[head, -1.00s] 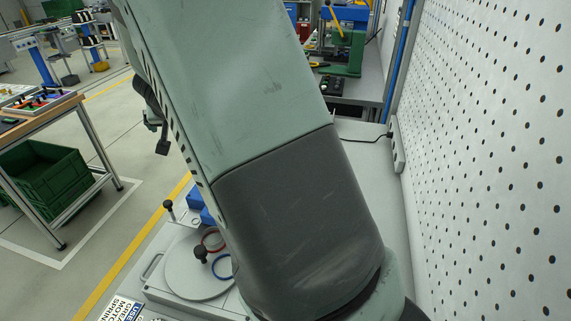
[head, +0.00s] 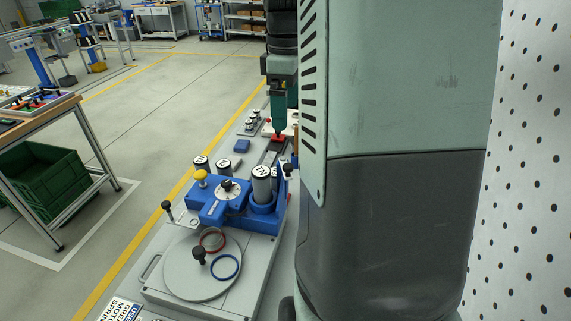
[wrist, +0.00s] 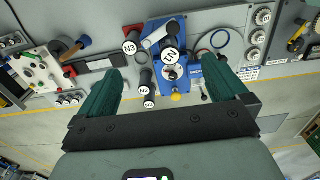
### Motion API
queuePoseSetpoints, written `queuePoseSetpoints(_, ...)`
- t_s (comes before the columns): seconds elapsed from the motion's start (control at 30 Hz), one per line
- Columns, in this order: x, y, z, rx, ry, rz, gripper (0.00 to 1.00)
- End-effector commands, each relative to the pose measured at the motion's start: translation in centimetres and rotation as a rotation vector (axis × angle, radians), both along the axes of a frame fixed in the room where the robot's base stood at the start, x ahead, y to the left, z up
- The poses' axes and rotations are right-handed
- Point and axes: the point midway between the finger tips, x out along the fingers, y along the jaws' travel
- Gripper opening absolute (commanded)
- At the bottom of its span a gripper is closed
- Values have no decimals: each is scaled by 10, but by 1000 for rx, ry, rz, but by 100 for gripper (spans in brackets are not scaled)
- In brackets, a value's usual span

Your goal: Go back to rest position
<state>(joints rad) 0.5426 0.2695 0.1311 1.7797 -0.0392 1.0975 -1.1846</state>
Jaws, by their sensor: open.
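My gripper (wrist: 165,78) is open in the wrist view, its two dark green fingers spread apart. Nothing is held between them; the bench shows below. In the head view my gripper (head: 278,132) hangs at the end of my arm over the far part of the bench, partly seen edge-on. My large arm link fills the right half of the head view and hides the bench behind it.
A blue fixture (head: 213,212) with labelled cylinders stands on the bench. In front lies a round grey plate (head: 190,283) with a red ring (head: 212,240) and a blue ring (head: 224,267). A perforated wall (head: 525,190) bounds the right. Open floor lies left.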

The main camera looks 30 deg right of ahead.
Motion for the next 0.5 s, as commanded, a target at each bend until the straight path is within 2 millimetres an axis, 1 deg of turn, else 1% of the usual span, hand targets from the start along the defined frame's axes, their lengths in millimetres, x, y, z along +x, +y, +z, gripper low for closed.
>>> queuePoseSetpoints(0.03,-1,1,-11,3,4,0,100)
queuePoseSetpoints(0.1,-1,1,-25,3,4,0,100)
queuePoseSetpoints(0.2,0,1,-40,3,3,0,100)
queuePoseSetpoints(0.33,0,1,-52,1,0,0,100)
queuePoseSetpoints(0.5,0,1,-57,1,-2,-1,100)
